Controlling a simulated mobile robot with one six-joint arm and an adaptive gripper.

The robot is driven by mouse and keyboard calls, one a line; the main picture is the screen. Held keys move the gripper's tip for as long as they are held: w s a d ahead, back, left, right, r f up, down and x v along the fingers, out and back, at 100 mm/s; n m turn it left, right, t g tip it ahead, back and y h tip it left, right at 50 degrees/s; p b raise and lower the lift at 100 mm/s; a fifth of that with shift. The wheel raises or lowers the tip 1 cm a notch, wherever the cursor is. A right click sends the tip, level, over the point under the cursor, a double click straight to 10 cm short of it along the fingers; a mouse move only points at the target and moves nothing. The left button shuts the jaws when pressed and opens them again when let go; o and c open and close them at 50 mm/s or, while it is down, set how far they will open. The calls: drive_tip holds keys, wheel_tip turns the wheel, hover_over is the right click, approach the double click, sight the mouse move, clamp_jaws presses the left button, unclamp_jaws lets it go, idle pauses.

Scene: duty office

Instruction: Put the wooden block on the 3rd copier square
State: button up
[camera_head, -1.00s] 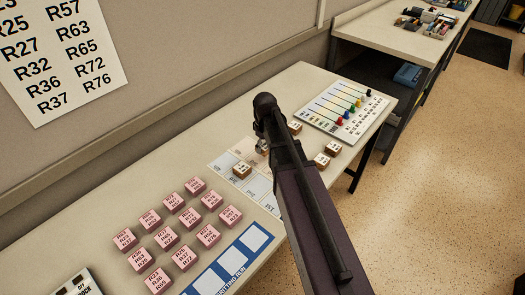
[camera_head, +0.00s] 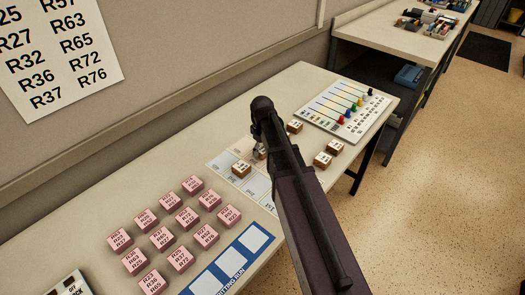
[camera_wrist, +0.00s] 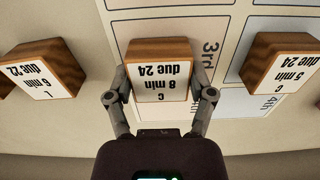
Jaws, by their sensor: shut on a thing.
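In the wrist view, a wooden block (camera_wrist: 162,84) with a white label reading "C 8 min due 24" sits between my fingertips. My gripper (camera_wrist: 160,76) is shut on it from both sides. The block is over the printed sheet (camera_wrist: 170,25), just left of the "3rd" lettering; I cannot tell whether it touches the sheet. In the head view, my gripper (camera_head: 259,152) is low over the upper part of the sheet (camera_head: 257,187), and my arm hides part of this area.
A block marked "C 5 min due 24" (camera_wrist: 282,62) is on the sheet to the right, and an "L 6 min due 22" block (camera_wrist: 45,68) is to the left. Pink blocks (camera_head: 187,217) and a slider board (camera_head: 338,110) flank the area.

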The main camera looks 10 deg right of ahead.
sight(262, 148)
drive_tip(key=shift+f, duration=0.2)
drive_tip(key=o, duration=1.2)
drive_tip(key=shift+r, duration=0.15)
wheel_tip(262, 148, up, 12)
drive_tip(key=p, duration=1.2)
drive_tip(key=shift+r, duration=0.1)
drive_tip(key=s+m, duration=0.7)
drive_tip(key=s, duration=0.9)
